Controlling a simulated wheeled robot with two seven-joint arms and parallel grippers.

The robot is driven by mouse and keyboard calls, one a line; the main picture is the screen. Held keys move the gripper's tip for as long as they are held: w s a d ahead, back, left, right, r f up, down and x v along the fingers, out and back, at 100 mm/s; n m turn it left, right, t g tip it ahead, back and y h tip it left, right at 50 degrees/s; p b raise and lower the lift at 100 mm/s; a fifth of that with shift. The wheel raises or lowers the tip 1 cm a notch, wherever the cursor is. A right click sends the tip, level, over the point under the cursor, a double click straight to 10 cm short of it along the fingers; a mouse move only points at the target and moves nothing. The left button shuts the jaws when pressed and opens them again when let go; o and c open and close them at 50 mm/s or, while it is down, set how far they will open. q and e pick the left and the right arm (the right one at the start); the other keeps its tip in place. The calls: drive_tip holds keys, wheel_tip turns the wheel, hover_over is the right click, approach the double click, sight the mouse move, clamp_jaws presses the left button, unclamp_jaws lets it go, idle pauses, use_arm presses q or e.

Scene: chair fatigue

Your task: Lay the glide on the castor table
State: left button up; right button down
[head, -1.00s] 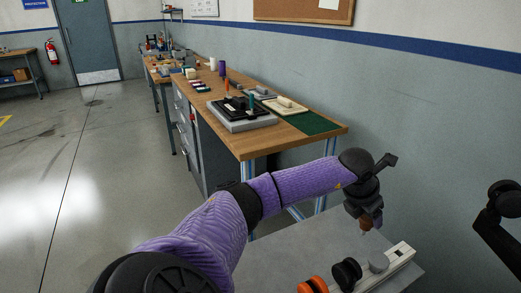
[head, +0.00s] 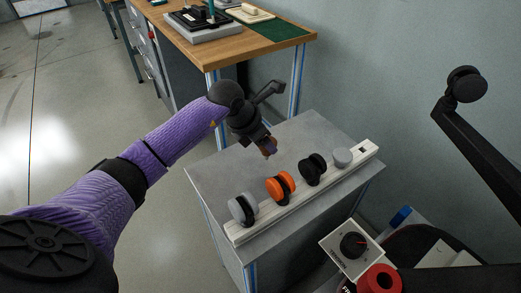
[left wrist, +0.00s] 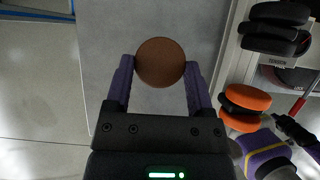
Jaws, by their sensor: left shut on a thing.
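The glide (left wrist: 160,62) is a round brown disc, seen face-on between the two fingers of my left gripper (left wrist: 160,80). In the head view, the gripper (head: 266,147) is over the castor table (head: 220,165), a grey-topped table. The glide shows there only as a small brown patch at the fingertips. My left gripper is shut on the glide. Whether the glide touches the tabletop is not clear. My right gripper is not in view.
A white rail (head: 238,233) along the table's near side carries a grey castor (head: 241,208), an orange castor (head: 278,187), a black castor (head: 311,169) and a grey disc (head: 342,157). Bare tabletop lies behind and left of the rail. A wooden workbench (head: 297,42) stands beyond.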

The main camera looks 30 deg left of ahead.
sight(263, 154)
use_arm(q)
wheel_tip(263, 154, down, 3)
drive_tip(key=shift+f+b, duration=0.15)
drive_tip(key=shift+b, duration=0.25)
drive_tip(key=shift+r, duration=0.2)
drive_tip(key=shift+f, duration=0.15)
drive_tip(key=o, duration=1.1)
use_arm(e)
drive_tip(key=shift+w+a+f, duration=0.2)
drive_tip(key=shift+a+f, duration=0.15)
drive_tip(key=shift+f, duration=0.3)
use_arm(q)
drive_tip(key=shift+r, duration=0.4)
drive_tip(key=shift+p+v, duration=2.2)
drive_tip(key=shift+v, duration=3.6)
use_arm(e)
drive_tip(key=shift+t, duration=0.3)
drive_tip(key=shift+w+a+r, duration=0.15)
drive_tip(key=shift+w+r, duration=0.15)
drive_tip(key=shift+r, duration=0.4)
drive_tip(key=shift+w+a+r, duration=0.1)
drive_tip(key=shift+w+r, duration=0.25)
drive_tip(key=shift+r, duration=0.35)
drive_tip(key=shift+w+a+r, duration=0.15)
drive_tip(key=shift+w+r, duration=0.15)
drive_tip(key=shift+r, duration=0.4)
